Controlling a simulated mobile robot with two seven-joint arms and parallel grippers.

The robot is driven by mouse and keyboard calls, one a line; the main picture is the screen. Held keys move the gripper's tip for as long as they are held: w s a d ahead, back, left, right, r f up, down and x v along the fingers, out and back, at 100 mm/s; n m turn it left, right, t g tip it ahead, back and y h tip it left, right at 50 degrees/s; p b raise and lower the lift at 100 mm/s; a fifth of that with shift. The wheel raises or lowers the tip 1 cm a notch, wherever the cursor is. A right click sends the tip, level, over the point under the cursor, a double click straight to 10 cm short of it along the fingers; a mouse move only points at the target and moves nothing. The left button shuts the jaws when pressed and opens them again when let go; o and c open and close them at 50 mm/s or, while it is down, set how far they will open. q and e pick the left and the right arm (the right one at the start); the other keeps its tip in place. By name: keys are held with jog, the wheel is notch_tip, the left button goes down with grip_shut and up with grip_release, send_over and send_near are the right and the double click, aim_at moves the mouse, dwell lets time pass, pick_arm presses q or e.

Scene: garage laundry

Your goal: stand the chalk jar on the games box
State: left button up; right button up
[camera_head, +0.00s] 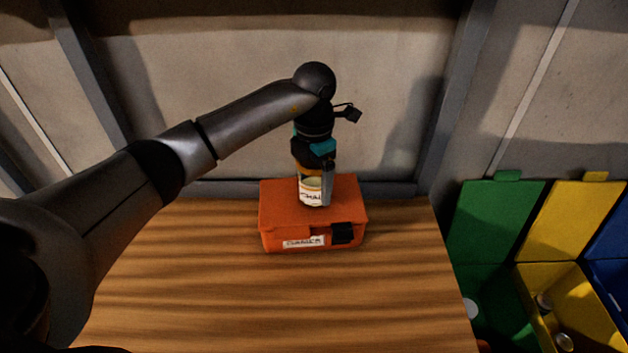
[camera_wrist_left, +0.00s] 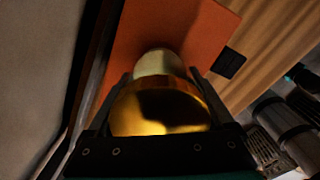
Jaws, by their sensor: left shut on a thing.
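The chalk jar (camera_head: 311,190) is a pale jar with a white label and an orange-gold top, upright at the lid of the games box. The games box (camera_head: 281,206) is orange with a black latch and a white label, lying on the wooden table. My left gripper (camera_head: 316,177) points down and is shut on the jar. In the left wrist view the jar's gold lid (camera_wrist_left: 160,108) sits between the fingers, with the orange box (camera_wrist_left: 205,35) beyond it. I cannot tell whether the jar's base touches the box. My right gripper is not in view.
The wooden table (camera_head: 200,290) is clear around the box. A wall (camera_head: 250,120) stands close behind it. Green (camera_head: 497,218), yellow (camera_head: 570,222) and blue bins stand off the table's right side; the yellow one holds small items.

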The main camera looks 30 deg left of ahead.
pick_arm(q)
jog(key=shift+f, duration=0.15)
jog(key=o, duration=1.3)
jog(key=shift+r, duration=0.3)
notch_tip(320, 180, up, 12)
jog(key=shift+f, duration=0.1)
